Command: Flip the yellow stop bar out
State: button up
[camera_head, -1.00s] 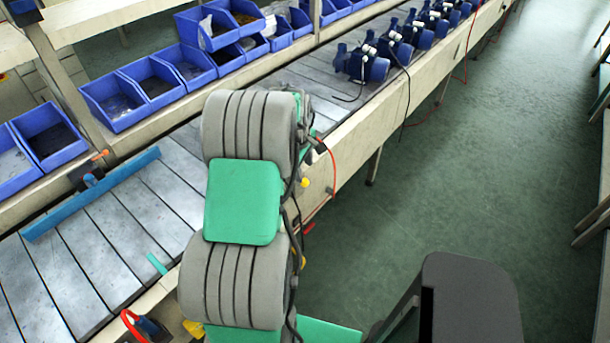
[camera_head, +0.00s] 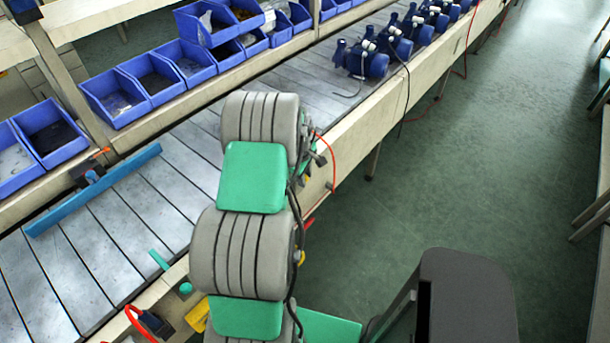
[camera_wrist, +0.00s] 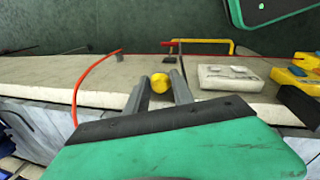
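In the wrist view a round yellow knob (camera_wrist: 160,83) sits at the edge of a beige rail (camera_wrist: 75,70), seen between the fingertips of my gripper (camera_wrist: 159,80). The two grey fingers are apart, with the knob between or just beyond them; contact cannot be told. Farther back in the wrist view is a bent yellow bar (camera_wrist: 208,41), beside a red rod. My arm hides my gripper in the head view.
The slatted conveyor (camera_head: 110,235) runs along a beige rail. Blue bins (camera_head: 150,80) line its far side, and several blue pumps (camera_head: 370,62) stand farther along. A red hose (camera_wrist: 82,82) arches left of my gripper. A pale switch box (camera_wrist: 230,77) is at right. The green floor is open.

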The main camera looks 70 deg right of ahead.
grip_shut()
dwell(0.9)
